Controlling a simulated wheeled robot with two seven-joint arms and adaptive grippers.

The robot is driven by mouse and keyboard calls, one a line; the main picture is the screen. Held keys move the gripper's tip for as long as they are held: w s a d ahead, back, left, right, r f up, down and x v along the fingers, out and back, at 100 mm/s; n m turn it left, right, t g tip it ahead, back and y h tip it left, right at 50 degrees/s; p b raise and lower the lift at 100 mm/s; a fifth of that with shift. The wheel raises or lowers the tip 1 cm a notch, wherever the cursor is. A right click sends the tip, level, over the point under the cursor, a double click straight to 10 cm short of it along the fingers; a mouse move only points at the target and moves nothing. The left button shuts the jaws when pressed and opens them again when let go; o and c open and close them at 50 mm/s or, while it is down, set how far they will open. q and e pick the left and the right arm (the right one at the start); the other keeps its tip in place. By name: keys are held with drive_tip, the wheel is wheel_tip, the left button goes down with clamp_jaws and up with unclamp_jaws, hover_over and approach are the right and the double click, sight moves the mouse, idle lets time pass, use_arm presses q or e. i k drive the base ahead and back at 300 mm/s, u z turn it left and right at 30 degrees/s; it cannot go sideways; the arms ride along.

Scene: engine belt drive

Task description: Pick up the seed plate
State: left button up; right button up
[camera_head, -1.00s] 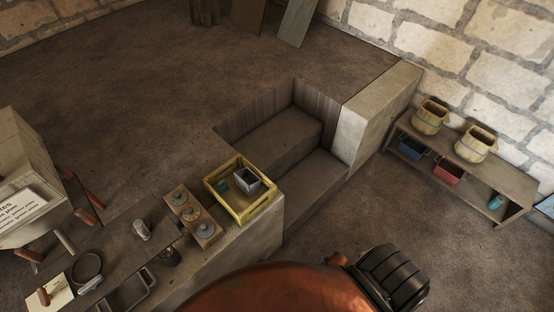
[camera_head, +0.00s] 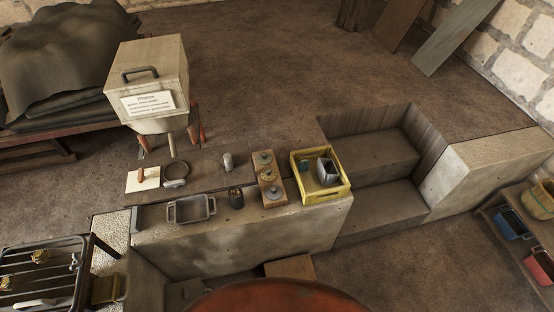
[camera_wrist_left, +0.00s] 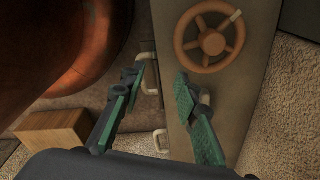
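No plate is plainly marked as the seed plate. Several small round discs lie in a row on a wooden board (camera_head: 270,181) on the stone ledge, in the head view; they look plate-like. A cream hopper box (camera_head: 150,80) with a handle and a printed card, too small to read surely, stands on legs behind and left of them. My left gripper (camera_wrist_left: 163,82) shows in the left wrist view, open, with its green-padded fingers apart and nothing between them. It is in front of a grey panel with a brown handwheel (camera_wrist_left: 208,38). My right gripper is not in view.
A yellow crate (camera_head: 343,191) holding a grey pot stands right of the board. A dark cup (camera_head: 236,199), a grey tray (camera_head: 191,210) and a metal can (camera_head: 228,162) are to its left. Steps (camera_head: 375,160) lie to the right.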

sight(262, 158)
drive_tip(key=z, duration=2.1)
drive_tip(key=i, duration=1.9)
drive_tip(key=u, duration=2.4)
